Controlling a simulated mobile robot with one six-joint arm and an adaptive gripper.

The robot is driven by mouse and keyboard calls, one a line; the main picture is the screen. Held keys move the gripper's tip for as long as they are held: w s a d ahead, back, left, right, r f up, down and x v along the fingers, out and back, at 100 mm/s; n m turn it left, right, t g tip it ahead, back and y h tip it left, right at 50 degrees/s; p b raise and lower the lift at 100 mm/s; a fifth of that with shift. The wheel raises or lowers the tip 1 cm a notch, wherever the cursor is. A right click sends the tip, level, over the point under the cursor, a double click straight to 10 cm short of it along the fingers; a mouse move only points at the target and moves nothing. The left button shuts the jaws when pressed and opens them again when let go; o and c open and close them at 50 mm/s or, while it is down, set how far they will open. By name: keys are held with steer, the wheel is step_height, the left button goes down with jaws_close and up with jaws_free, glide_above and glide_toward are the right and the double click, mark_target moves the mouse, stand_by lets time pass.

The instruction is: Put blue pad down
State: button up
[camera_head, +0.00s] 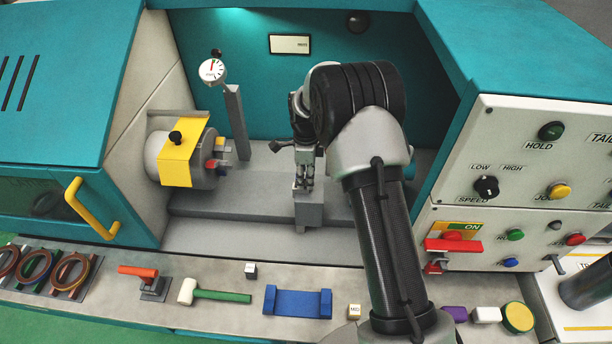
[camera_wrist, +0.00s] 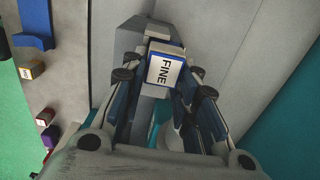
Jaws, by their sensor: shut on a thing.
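The blue pad (camera_wrist: 165,70) has a white top face marked FINE and a blue border. In the wrist view it sits between the fingertips of my gripper (camera_wrist: 166,84), which is shut on it. In the head view my gripper (camera_head: 304,178) points down inside the machine bay, just above a grey block (camera_head: 308,212) on the bed. The pad cannot be made out there. Whether the pad touches the block below is not clear.
A blue cradle (camera_head: 297,302) lies on the front ledge (camera_head: 230,272), with a green-handled mallet (camera_head: 222,295) to its left and small blocks nearby. A chuck with a yellow band (camera_head: 182,160) and a dial gauge (camera_head: 212,70) stand left of my gripper. A control panel (camera_head: 540,150) is at right.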

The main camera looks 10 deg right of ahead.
steer(key=o, duration=1.1)
steer(key=shift+f, duration=0.1)
step_height(320, 180, up, 12)
steer(key=p, duration=0.2)
step_height(320, 180, up, 10)
steer(key=n+t, duration=0.1)
steer(key=n, duration=0.3)
glide_above(306, 176)
steer(key=s, duration=0.6)
steer(key=s+r+n+t, duration=0.1)
steer(key=s+r+n, duration=0.6)
steer(key=s, duration=0.4)
steer(key=s+n+t, duration=0.1)
steer(key=s+n, duration=0.2)
steer(key=s, duration=0.3)
steer(key=s+n, duration=0.4)
steer(key=s, duration=0.2)
steer(key=s+a+f+n+t, duration=0.1)
steer(key=s+n, duration=0.2)
steer(key=s, duration=0.3)
steer(key=shift+s+a+n+t, duration=0.1)
steer(key=shift+s+n+t, duration=0.2)
